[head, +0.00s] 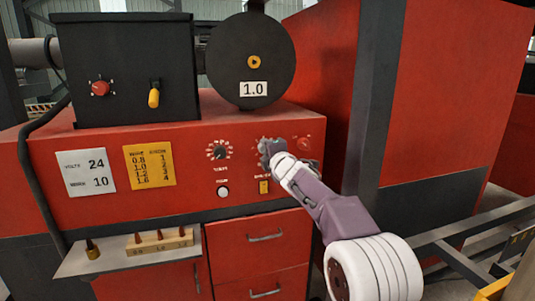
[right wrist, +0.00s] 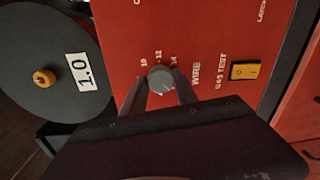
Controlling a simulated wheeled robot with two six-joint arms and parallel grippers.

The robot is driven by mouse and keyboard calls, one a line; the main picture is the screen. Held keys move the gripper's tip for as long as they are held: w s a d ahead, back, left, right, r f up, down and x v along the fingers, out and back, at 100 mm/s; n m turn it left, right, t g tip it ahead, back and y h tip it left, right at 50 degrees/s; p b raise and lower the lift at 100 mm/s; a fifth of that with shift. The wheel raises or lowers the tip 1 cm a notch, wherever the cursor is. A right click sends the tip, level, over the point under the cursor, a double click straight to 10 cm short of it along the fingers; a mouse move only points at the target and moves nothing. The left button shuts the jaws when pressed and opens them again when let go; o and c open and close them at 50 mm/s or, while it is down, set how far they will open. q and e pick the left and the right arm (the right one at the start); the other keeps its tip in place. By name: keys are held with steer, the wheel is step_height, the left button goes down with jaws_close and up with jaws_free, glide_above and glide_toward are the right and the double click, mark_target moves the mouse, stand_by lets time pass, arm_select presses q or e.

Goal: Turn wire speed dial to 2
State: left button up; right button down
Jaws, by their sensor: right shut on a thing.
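The wire dial is a grey round knob (right wrist: 161,79) with a pale pointer mark, on the red panel beside the printed word WIRE in the right wrist view. My right gripper (right wrist: 160,88) is shut on it, with one finger on each side. In the head view the right gripper (head: 268,150) covers this knob on the red machine's front (head: 120,205). The yellow chart (head: 149,166) lists wire sizes beside numbers 1 to 4; 1.0 appears to pair with 2. The black spool (head: 280,50) carries a 1.0 label (head: 253,88). My left gripper is not in view.
The volts dial (head: 219,151) is left of the gripper and a red knob (head: 304,143) right of it. A yellow gas test switch (right wrist: 245,71) is near. A white card (head: 87,173) reads 24 and 10. A shelf (head: 100,263) juts out lower left.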

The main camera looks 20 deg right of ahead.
steer(key=shift+f, duration=0.1)
stand_by(0.3)
steer(key=c, duration=0.9)
jaws_free()
steer(key=shift+c, duration=0.2)
steer(key=s+b, duration=0.2)
steer(key=s, duration=0.7)
steer(key=shift+d+r, duration=0.15)
steer(key=shift+r, duration=0.15)
